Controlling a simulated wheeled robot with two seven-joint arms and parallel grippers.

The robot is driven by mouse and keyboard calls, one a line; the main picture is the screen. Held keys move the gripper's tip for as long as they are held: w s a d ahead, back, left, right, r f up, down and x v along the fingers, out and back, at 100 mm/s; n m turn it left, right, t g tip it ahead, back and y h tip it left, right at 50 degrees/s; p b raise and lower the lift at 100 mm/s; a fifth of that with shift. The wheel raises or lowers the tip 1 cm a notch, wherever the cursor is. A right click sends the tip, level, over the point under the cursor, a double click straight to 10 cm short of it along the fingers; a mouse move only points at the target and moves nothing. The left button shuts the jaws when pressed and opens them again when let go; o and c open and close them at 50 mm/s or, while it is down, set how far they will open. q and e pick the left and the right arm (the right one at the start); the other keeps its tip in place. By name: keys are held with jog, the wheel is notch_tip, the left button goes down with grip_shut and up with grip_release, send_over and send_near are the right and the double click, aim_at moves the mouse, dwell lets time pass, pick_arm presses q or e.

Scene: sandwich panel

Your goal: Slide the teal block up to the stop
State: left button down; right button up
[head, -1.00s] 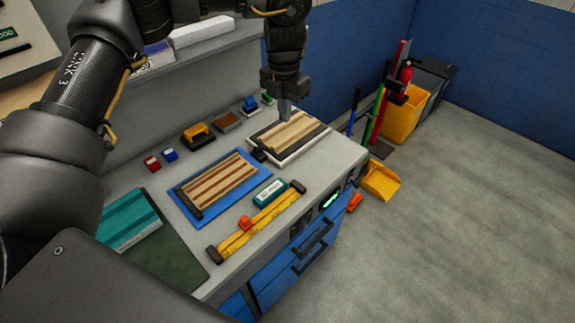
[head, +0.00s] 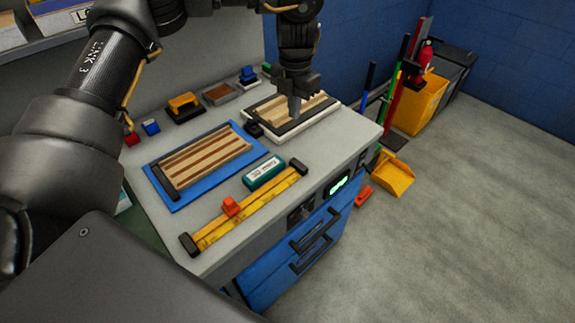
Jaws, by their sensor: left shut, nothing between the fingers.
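The teal block (head: 263,172), with a white label on top, lies on the grey bench top between the blue mat and the yellow rail. The yellow rail (head: 258,210) has dark end pieces and an orange slider (head: 230,205) left of its middle. I cannot tell for sure which piece is the stop; the rail's far dark end piece (head: 298,166) is close to the block's right end. My left gripper (head: 294,117) is shut and empty, pointing down at the right striped board (head: 312,104), well behind the block. Contact with the board cannot be told. My right gripper is not in view.
A striped wooden board (head: 205,160) lies on the blue mat (head: 185,207). A small black piece (head: 254,130) sits by the right board. An orange-and-black tool (head: 184,107) and several small items line the back. The bench's front edge is close to the rail.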

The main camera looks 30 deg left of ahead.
pick_arm(q)
jog(key=f+b, duration=0.1)
jog(key=f, duration=0.2)
jog(key=shift+a+b, duration=0.2)
jog(key=shift+b, duration=0.1)
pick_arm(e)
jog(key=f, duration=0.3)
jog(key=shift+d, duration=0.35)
